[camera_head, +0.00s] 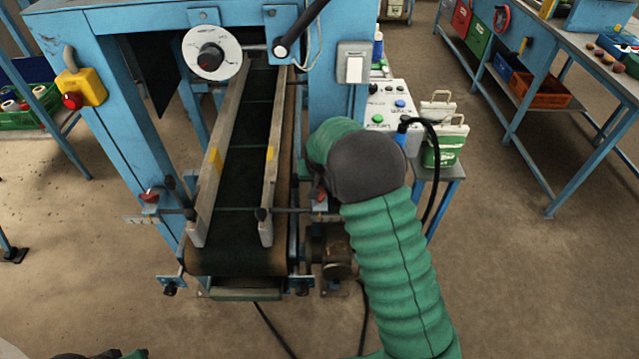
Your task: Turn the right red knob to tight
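The right red knob (321,198) sits on the right side of the conveyor frame, partly hidden by my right gripper and wrist. My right gripper (316,186) is at this knob, its dark fingers small and mostly covered by my green and grey arm. I cannot tell whether the fingers touch the knob or are closed on it. The left red knob (149,196) is on a bracket at the conveyor's left side. Only a sliver of my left arm shows at the bottom left edge; its gripper is not visible.
The conveyor belt (243,180) runs between two guide rails, under a blue machine frame (105,150). A control box (391,105) and white-green containers (446,140) stand on a small table to the right. A motor (330,250) sits below the knob. Floor at right is clear.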

